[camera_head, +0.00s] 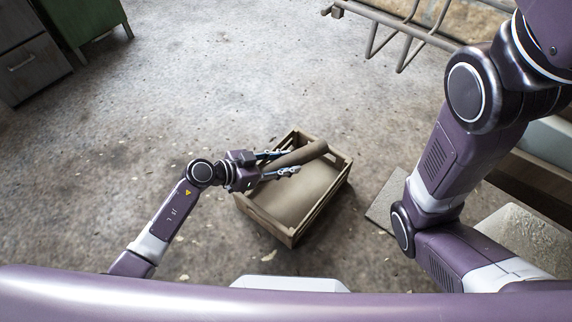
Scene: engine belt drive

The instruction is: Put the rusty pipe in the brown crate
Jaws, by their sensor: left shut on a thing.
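The brown crate (292,236) stands on the floor at the middle of the head view, with slatted sides and a bare bottom in sight. The rusty pipe (308,153) is a brownish cylinder lying across the crate's far part, as seen from above. My left gripper (284,163) is shut on the pipe, with its fingers on either side of it. How high the pipe is above the crate's bottom or rim I cannot tell. My right arm shows large at the right, but its gripper is out of view.
Grey and green cabinets (30,62) stand at the top left. A metal rack (400,28) is at the top right. A flat slab (385,203) and a pale block (525,238) lie at the right near my right arm. The floor left of the crate is clear.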

